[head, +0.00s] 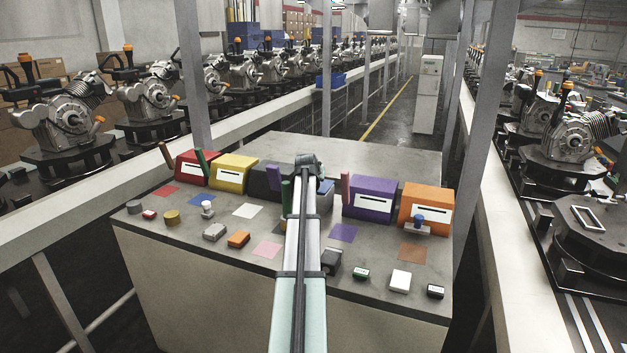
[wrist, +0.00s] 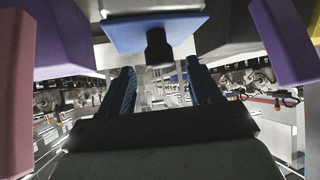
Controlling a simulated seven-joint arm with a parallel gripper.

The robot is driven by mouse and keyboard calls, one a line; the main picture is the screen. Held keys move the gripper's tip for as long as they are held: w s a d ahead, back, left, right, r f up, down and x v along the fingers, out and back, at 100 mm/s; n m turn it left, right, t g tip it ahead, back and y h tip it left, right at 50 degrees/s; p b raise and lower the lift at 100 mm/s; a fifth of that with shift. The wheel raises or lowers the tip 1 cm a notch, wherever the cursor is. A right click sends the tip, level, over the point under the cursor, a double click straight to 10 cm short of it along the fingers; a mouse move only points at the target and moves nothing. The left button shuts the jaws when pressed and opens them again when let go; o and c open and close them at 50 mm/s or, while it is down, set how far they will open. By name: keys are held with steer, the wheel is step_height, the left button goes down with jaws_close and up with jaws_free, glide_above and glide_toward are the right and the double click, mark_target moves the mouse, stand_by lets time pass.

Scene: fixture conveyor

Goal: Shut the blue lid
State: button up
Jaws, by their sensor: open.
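In the wrist view a flat blue panel with a dark knob, which looks like the blue lid (wrist: 125,35), is at the top centre. My gripper (wrist: 161,68) is open; its two blue-grey fingers stand apart on either side below the knob, with nothing seen between them. Whether they touch the lid cannot be told. In the head view a small blue patch (head: 326,187) shows just right of my arm, between the dark box and the purple box. My arm hides most of that spot, and the fingers are not visible there.
Red (head: 196,167), yellow (head: 234,174), dark (head: 263,182), purple (head: 371,198) and orange (head: 425,208) boxes line the grey table (head: 190,235). Several narrow upright panels stand between them. Small blocks and coloured squares lie in front. The table behind the boxes is clear.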

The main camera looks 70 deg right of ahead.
steer(key=v, duration=0.9)
steer(key=shift+a, duration=0.15)
